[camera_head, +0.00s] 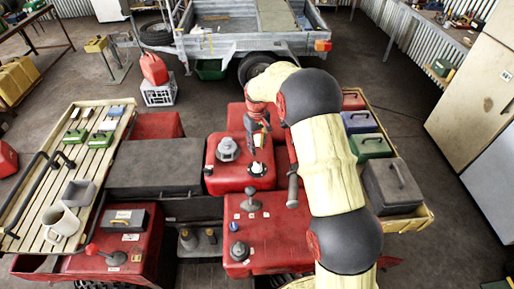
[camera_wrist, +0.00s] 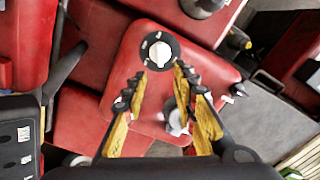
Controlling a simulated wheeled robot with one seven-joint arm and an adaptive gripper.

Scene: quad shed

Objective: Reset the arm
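My arm, cream and black, reaches up from the bottom right of the head view and bends down over the red quad. My gripper (camera_head: 258,146) points down above the red body, close to a white knob (camera_head: 257,168) on a round black dial. In the wrist view, the two yellow-and-black fingers of my gripper (camera_wrist: 163,72) are apart with nothing visible held between them. The white knob (camera_wrist: 160,52) shows just past the fingertips; I cannot tell whether they touch its dial.
A slatted rack (camera_head: 88,170) at the left carries a mug (camera_head: 62,222) and small boxes. A right-hand rack holds coloured cases (camera_head: 370,146) and a grey box (camera_head: 392,184). A grey cap (camera_head: 228,148) and a levered knob (camera_head: 251,203) stand near my gripper. A trailer (camera_head: 225,45) is behind.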

